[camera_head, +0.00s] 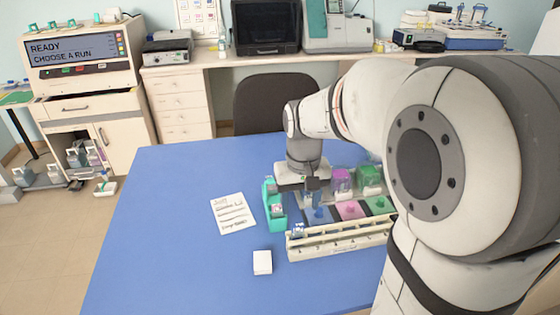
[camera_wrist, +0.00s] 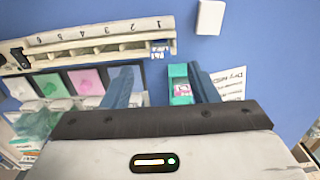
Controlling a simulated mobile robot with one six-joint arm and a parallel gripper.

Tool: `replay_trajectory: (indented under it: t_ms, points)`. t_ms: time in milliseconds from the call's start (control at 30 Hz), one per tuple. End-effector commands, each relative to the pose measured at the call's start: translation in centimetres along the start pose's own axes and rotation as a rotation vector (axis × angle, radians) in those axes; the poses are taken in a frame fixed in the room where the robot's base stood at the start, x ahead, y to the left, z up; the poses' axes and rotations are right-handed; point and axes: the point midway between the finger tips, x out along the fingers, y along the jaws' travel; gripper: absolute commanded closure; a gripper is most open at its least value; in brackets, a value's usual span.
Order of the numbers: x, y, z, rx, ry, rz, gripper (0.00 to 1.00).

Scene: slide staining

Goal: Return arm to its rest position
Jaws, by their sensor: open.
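My arm reaches from the right over the blue table in the head view. My gripper (camera_head: 313,190) points down above the staining area, between the teal holder and the coloured trays. My upper arm hides the table's right side.
A long white numbered rack (camera_head: 340,242) lies in front of blue, pink (camera_head: 350,210) and green trays. Purple (camera_head: 341,180) and green (camera_head: 370,178) jars stand behind. A printed sheet (camera_head: 233,214) and a white block (camera_head: 262,262) lie left. The table's left side is clear.

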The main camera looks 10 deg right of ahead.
Motion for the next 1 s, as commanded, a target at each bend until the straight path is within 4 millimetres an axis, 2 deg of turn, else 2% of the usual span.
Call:
replay_trajectory:
  t_ms: [167,267,400,600,800,1000]
  points:
    - [-0.5,0.0,1.1,0.000,0.019,0.000,0.46]
    - [-1.2,0.1,3.1,0.001,0.058,0.000,0.46]
    - [-2.0,0.1,7.0,0.001,0.131,0.001,0.46]
    - [-1.9,0.1,11.5,0.001,0.214,0.002,0.46]
    - [-1.6,0.3,13.2,0.000,0.249,0.002,0.46]
    - [-1.6,0.3,13.3,0.000,0.250,0.002,0.46]
